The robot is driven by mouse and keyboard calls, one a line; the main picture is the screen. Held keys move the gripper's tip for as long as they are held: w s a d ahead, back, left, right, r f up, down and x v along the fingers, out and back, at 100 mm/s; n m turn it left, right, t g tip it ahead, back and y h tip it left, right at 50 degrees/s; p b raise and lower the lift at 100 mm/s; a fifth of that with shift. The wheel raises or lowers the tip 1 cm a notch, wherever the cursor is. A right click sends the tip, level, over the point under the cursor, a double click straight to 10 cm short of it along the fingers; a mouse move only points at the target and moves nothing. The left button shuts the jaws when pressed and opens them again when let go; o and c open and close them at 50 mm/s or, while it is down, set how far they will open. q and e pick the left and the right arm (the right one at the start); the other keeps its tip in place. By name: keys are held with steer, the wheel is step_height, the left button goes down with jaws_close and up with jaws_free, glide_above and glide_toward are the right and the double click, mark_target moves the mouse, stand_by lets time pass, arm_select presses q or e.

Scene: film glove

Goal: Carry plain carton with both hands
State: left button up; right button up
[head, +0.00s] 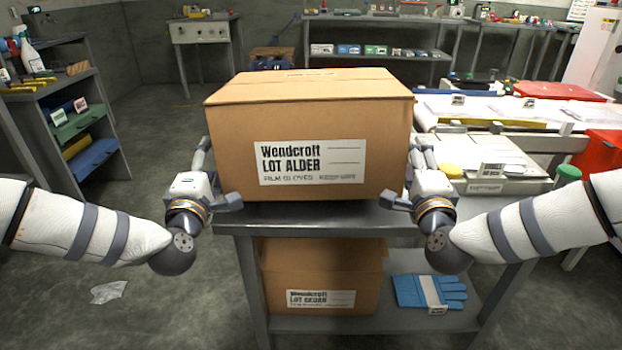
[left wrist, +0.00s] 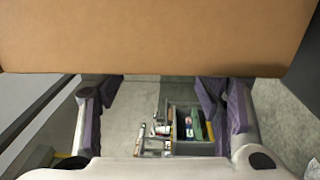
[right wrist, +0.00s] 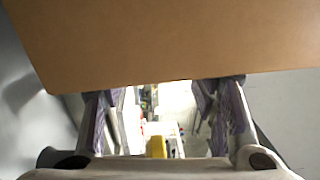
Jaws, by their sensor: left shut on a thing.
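The carton (head: 310,125), brown and closed with a white "Wendcroft LOT ALDER" label, is upright at the grey table (head: 320,218). I cannot tell whether its bottom touches the tabletop. My left gripper (head: 217,175) is at its left side, shut on it; one finger shows near the front lower corner. My right gripper (head: 408,175) is at the opposite side, its fingers spread apart. The carton's side wall fills the top of the left wrist view (left wrist: 160,35) and the right wrist view (right wrist: 160,45). The carton hides the finger contacts in part.
A second brown carton (head: 325,262) and blue gloves (head: 440,290) lie on the table's lower shelf. A side bench (head: 490,185) with papers and a red bin (head: 605,155) stands right. Shelving (head: 50,125) stands left. Floor at left is clear except a paper scrap (head: 108,291).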

arm_select(q)
steer(key=shift+d+f+h, duration=0.4)
steer(key=shift+d+f, duration=0.1)
steer(key=shift+d, duration=0.3)
arm_select(e)
steer(key=shift+s+a+f+n+y, duration=0.1)
steer(key=shift+a+f+n+y, duration=0.25)
steer(key=shift+a+f, duration=0.55)
arm_select(q)
steer(key=o, duration=0.6)
steer(key=shift+a, duration=2.05)
arm_select(e)
steer(key=shift+d, duration=2.1)
arm_select(q)
steer(key=shift+o, duration=0.2)
steer(key=shift+a+f, duration=0.1)
arm_select(e)
steer(key=o, duration=0.5)
steer(key=shift+d+r, duration=0.1)
steer(key=shift+s, duration=0.1)
arm_select(q)
steer(key=s, duration=1.2)
steer(key=shift+f, duration=0.45)
arm_select(e)
steer(key=s, duration=1.1)
steer(key=shift+s+f, duration=0.4)
steer(key=shift+f, duration=0.05)
